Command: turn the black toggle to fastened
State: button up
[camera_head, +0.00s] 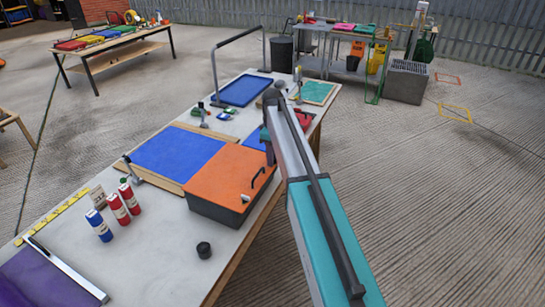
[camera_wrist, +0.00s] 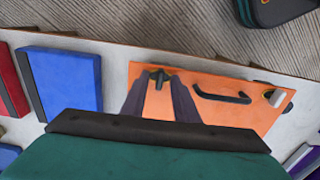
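The black toggle (camera_wrist: 158,74) is a small dark piece near one corner of the orange lid (camera_wrist: 240,78) in the wrist view. In the head view my arm hides it. My gripper (camera_wrist: 159,84) is open, its two dark fingers apart with orange lid showing between them. The fingertips appear on either side of the toggle; contact or exact height cannot be told. In the head view, my gripper (camera_head: 269,143) is at the far right corner of the orange-lidded box (camera_head: 225,175).
A black bar handle (camera_wrist: 222,95) and a pale latch (camera_wrist: 279,97) sit on the same lid. Open floor lies right of the table.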

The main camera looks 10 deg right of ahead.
notch_tip(320, 180, up, 14)
jog(key=b, duration=0.3)
dwell(0.8)
jog(key=shift+f, duration=0.2)
